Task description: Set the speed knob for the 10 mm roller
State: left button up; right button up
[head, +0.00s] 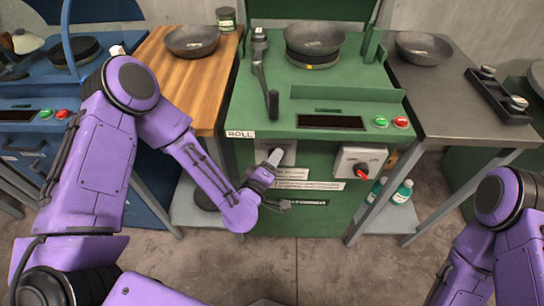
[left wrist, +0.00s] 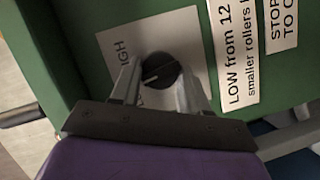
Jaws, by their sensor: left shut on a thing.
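The speed knob (left wrist: 161,70) is a round black knob with a white pointer line, on a pale plate (left wrist: 185,30) on the green machine front. HIGH is readable on the plate; lettering below it is mostly hidden by a finger. The pointer line slants across the knob; which end marks the setting I cannot tell. My left gripper (head: 274,158) is at this plate, and its two fingers are shut on the knob, one on each side, in the left wrist view. A label (left wrist: 235,50) beside the plate reads "LOW from 12" and "smaller rollers", partly cut off. My right gripper is out of view.
The green machine (head: 260,110) carries a dark bowl (head: 314,38) and a lever arm with a roller. Green (head: 380,121) and red (head: 401,122) buttons and a red switch (head: 361,172) are to the right of the knob. A wooden table (head: 160,65) stands left, a grey one (head: 440,90) right.

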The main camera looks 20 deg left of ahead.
pick_arm(q)
jog(key=shift+w+d+r+m+g+y+p, duration=0.1)
jog(key=shift+m+g+y+p, duration=0.4)
jog(key=shift+m+p, duration=0.5)
jog(key=shift+s+d+r+m+g+y+p, duration=0.1)
jog(key=shift+m+g+y+p, duration=0.35)
jog(key=shift+m+p, duration=0.6)
jog(key=shift+w+d+r+m+g+y+p, duration=0.1)
jog(key=shift+m+g+y+p, duration=0.35)
jog(key=shift+m+p, duration=0.55)
jog(key=shift+m+y, duration=0.25)
jog(key=shift+y, duration=0.05)
jog(key=o, duration=1)
jog(key=shift+o, duration=0.2)
jog(key=b+v, duration=0.1)
jog(key=v, duration=0.9)
jog(key=shift+s, duration=0.3)
jog(key=shift+f, duration=0.1)
